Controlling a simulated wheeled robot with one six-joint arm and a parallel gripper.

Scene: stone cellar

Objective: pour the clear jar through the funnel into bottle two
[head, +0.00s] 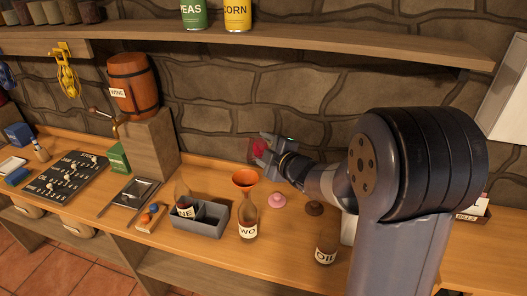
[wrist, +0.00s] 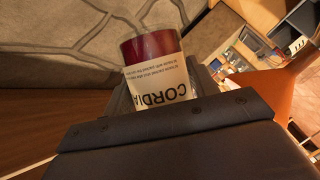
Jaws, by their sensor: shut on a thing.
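My gripper (head: 265,152) is shut on a clear jar (head: 259,147) with red in it, held above the counter, up and slightly right of the funnel. In the wrist view the jar (wrist: 158,68) shows a pale label reading "CORDIA", partly hidden by the gripper. The orange funnel (head: 245,180) sits in the mouth of bottle two (head: 248,226), which stands upright with a label reading "WO". An orange surface at the right of the wrist view, probably the funnel (wrist: 292,112), is close. The jar's exact tilt is hard to tell.
A grey divided caddy (head: 200,222) holds another bottle (head: 183,197) left of bottle two. A pink object (head: 277,200), a dark brown one (head: 314,208) and an oil jar (head: 326,248) stand to the right. A wine barrel (head: 134,84) is at the left; a shelf (head: 330,45) runs above.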

